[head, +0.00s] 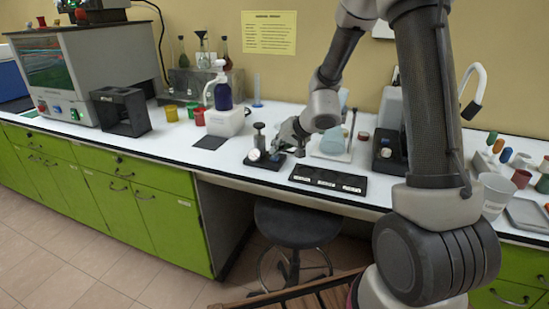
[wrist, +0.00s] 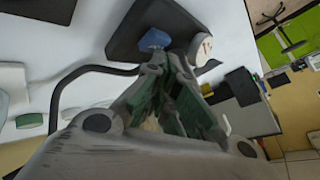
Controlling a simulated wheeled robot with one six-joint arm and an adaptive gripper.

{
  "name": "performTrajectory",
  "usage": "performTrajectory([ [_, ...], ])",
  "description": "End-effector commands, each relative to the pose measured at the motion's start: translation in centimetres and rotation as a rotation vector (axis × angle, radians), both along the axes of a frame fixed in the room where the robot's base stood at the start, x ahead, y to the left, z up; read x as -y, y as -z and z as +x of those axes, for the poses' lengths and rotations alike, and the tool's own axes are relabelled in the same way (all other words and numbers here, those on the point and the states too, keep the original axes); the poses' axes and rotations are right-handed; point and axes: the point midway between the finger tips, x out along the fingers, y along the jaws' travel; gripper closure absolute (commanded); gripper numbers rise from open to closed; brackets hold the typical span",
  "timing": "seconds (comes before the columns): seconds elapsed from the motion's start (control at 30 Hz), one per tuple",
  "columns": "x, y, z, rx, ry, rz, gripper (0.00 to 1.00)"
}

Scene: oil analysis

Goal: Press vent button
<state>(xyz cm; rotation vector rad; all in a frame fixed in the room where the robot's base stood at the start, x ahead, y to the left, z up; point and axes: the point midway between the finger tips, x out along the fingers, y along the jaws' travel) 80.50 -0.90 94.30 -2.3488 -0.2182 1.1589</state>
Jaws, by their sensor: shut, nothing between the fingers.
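A small device with a black base (head: 265,162) and a white round dial (head: 253,155) stands near the bench's front edge. In the wrist view its black base (wrist: 125,40), white dial (wrist: 203,50) and a blue knob (wrist: 153,40) show. The blue knob may be the vent button; I see no label on it. My gripper (head: 281,147) is shut and empty, beside the device on its right. In the wrist view the tips of my gripper (wrist: 168,58) are close to the blue knob and dial. Whether they touch the knob I cannot tell.
A black tray with white labels (head: 328,181) lies to the right of the device. A white box (head: 225,122) with a spray bottle (head: 222,95) stands behind left. A dark pad (head: 208,142) lies left. A stool (head: 295,222) stands under the bench.

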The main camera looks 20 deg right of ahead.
Motion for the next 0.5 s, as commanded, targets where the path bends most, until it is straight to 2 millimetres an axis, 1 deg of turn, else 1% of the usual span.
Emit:
performTrajectory([
  [0.5,0.00,0.64,-0.03,-0.001,0.000,0.001,1.00],
])
